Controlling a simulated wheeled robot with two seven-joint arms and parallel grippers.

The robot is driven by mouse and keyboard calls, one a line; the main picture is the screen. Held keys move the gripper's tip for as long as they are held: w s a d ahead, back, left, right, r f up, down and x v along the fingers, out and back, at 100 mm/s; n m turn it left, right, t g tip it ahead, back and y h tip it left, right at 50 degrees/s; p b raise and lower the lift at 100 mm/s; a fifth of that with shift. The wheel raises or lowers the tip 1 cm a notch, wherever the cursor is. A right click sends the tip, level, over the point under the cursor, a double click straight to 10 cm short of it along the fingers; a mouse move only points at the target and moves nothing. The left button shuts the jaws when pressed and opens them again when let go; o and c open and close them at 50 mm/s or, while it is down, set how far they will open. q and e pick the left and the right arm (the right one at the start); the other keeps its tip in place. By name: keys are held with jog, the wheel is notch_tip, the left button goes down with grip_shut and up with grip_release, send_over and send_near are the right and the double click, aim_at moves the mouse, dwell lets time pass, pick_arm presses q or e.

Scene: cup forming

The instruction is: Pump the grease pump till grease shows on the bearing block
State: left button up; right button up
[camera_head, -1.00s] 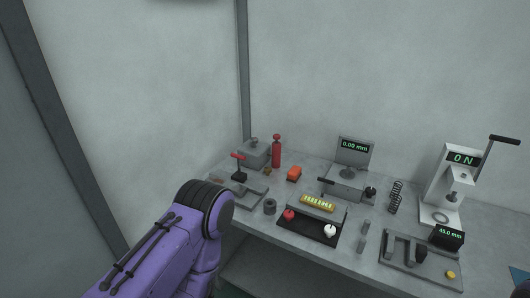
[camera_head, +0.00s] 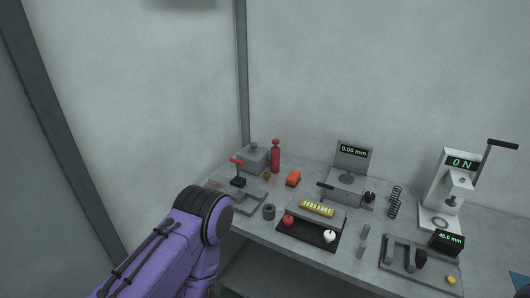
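At the back left of the bench, a small fixture with a red T-shaped handle on a black base (camera_head: 238,181) stands by a flat grey plate (camera_head: 247,203). Behind it are a grey block with a knob on top (camera_head: 254,157) and an upright red cylinder (camera_head: 276,157). I cannot tell for sure which of these is the grease pump or the bearing block. No grease can be made out at this size. My purple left arm comes in from the lower left and covers the bench's near left corner. Its gripper does not show. My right gripper is out of view.
A dark tray (camera_head: 307,233) with a red and a white knob sits at the front middle. A gauge reading 0.00 mm (camera_head: 353,152), a spring (camera_head: 394,200), a lever press reading 0 N (camera_head: 445,190) and a 45.0 mm gauge (camera_head: 447,242) crowd the right. Walls stand behind.

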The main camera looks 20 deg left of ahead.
pick_arm(q)
grip_shut()
dwell(1.5)
